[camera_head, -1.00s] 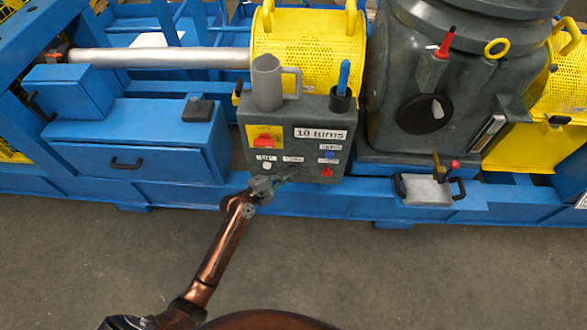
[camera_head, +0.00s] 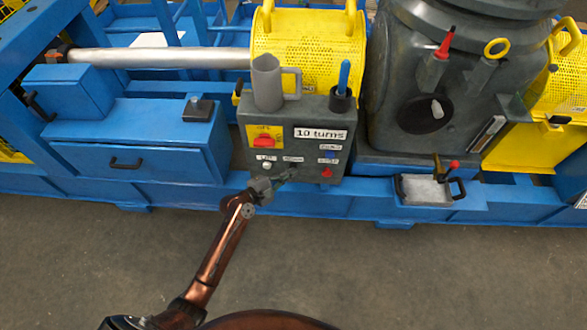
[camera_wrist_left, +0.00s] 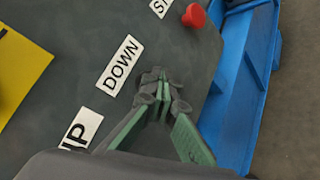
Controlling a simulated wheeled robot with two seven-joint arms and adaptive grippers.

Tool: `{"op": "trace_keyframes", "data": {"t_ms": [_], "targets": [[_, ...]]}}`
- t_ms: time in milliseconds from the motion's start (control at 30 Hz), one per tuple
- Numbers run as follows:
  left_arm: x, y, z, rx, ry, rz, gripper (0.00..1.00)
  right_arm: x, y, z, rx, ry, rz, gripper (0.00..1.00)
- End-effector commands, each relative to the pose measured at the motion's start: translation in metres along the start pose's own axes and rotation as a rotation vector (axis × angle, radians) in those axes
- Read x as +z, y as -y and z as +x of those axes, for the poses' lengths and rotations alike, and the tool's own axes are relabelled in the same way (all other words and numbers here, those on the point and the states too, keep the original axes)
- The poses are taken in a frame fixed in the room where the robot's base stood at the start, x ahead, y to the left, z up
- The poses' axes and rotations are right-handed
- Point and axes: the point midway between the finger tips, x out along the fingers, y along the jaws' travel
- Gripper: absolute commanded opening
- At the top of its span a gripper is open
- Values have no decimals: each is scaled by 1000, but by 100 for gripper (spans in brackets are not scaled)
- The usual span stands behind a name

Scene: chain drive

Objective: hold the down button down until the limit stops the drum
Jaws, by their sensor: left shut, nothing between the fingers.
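The grey control box (camera_head: 258,185) stands at the front of the blue frame. My left gripper (camera_head: 289,175) is at the lower middle of its face, just below the DOWN label (camera_head: 292,159). In the left wrist view the shut, empty fingertips (camera_wrist_left: 161,88) are beside the DOWN label (camera_wrist_left: 119,66). The down button is hidden behind the fingertips, so I cannot tell whether it is pressed. The box reads "10 turns" (camera_head: 321,134). The yellow perforated drum cover (camera_head: 310,50) is behind the box. My right gripper is not in view.
The panel also has a red switch on yellow (camera_head: 265,142), a white button (camera_head: 267,165), a blue button (camera_head: 331,155) and a red knob (camera_head: 327,172). The floor (camera_head: 400,280) in front is clear.

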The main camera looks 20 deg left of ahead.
Motion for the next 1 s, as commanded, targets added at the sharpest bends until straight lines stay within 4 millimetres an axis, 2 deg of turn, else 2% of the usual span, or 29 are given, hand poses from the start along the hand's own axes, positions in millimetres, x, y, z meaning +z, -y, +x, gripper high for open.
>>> {"op": "trace_keyframes", "data": {"t_ms": [500, 867, 1000], "targets": [[10, 6, -12, 2, 0, 0, 0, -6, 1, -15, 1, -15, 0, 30], [10, 10, -13, 0, 0, 0, 0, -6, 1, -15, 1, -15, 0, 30], [15, 12, -20, 0, 0, -1, 0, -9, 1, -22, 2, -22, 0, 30]]}}
